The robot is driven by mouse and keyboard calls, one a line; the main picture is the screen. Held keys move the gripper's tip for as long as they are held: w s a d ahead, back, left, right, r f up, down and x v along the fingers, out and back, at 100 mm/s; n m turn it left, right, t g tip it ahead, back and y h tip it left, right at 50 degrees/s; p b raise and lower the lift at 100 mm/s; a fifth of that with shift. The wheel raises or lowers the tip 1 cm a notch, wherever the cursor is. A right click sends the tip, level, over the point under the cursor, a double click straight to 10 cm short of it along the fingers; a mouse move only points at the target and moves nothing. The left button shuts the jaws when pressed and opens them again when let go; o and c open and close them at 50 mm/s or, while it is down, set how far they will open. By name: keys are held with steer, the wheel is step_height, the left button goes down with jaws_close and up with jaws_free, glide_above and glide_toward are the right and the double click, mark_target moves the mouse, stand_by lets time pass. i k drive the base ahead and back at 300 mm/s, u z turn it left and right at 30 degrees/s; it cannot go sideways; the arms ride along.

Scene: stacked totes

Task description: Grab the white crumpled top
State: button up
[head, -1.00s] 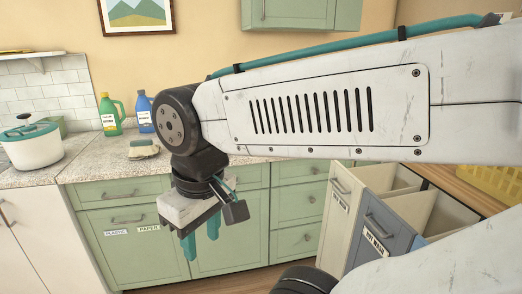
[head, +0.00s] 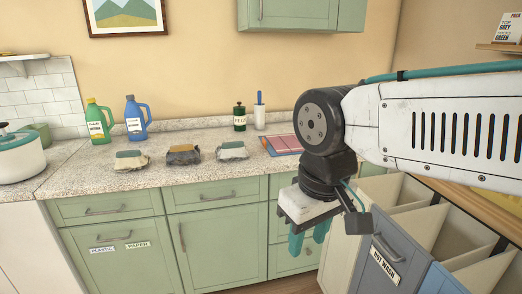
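I cannot make out a white crumpled top in this view. My gripper (head: 309,240) hangs down in front of the green cabinets, with its two teal fingers apart and nothing visible between them. To its right, open totes stand close together: a cream one (head: 338,245), a grey one labelled HOT WASH (head: 372,272) and a blue one (head: 437,283). Their insides are mostly hidden by the angle and by my arm.
Three crumpled or sponge-like bundles, left (head: 131,161), middle (head: 183,155) and right (head: 232,151), lie on the speckled counter (head: 90,178). Green (head: 98,122) and blue (head: 135,120) bottles stand behind. A red-topped flat item (head: 283,144) lies near my arm.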

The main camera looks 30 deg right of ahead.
mark_target(234, 151)
steer(key=z, duration=0.05)
steer(key=i, duration=1.65)
